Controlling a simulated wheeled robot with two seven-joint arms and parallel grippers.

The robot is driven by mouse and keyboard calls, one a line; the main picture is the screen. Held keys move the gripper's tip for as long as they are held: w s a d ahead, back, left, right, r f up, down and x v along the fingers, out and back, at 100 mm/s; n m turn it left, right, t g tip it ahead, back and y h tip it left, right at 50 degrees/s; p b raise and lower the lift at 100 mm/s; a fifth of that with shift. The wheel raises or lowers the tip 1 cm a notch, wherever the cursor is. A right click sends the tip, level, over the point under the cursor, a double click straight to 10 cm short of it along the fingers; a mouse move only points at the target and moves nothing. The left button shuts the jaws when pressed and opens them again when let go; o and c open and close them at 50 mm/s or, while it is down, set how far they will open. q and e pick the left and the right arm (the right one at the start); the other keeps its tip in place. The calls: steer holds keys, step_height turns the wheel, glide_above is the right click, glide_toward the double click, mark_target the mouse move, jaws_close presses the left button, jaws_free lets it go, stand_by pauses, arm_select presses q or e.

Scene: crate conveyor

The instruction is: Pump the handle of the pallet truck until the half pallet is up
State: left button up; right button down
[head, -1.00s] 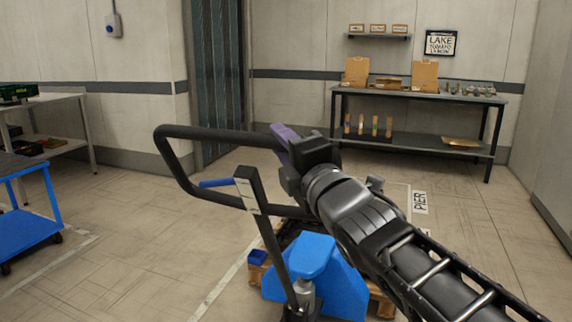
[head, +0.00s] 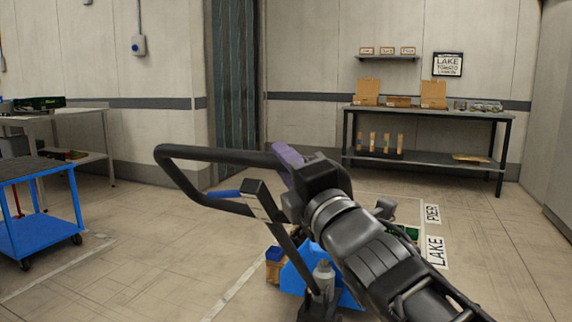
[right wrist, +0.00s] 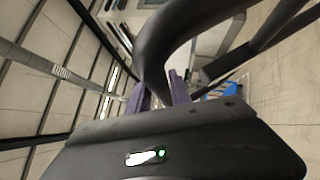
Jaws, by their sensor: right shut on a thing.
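The pallet truck's black loop handle (head: 215,156) stands in the middle of the head view on a dark shaft (head: 285,237), with a blue lever (head: 224,194) inside the loop. My right gripper (head: 288,156), with purple fingers, is shut on the right part of the loop. In the right wrist view the handle bar (right wrist: 165,45) passes between the fingers (right wrist: 162,95). The truck's blue body (head: 292,278) is partly hidden behind the shaft and my right arm. A wooden piece, likely of the half pallet (head: 274,270), shows beside it; its height is unclear. My left gripper is out of view.
A blue cart (head: 42,225) stands at the left, before a grey table (head: 75,113). A dark workbench (head: 425,113) with boxes stands at the back wall. Floor labels, one reading LAKE (head: 437,252), lie right of my arm. The floor between cart and truck is clear.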

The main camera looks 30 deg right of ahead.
steer(key=shift+w+f, duration=0.1)
steer(key=shift+f, duration=0.05)
steer(key=c, duration=1.2)
jaws_free()
steer(key=shift+o, duration=0.2)
steer(key=p+v, duration=0.1)
steer(key=v, duration=0.6)
steer(key=shift+s, duration=0.4)
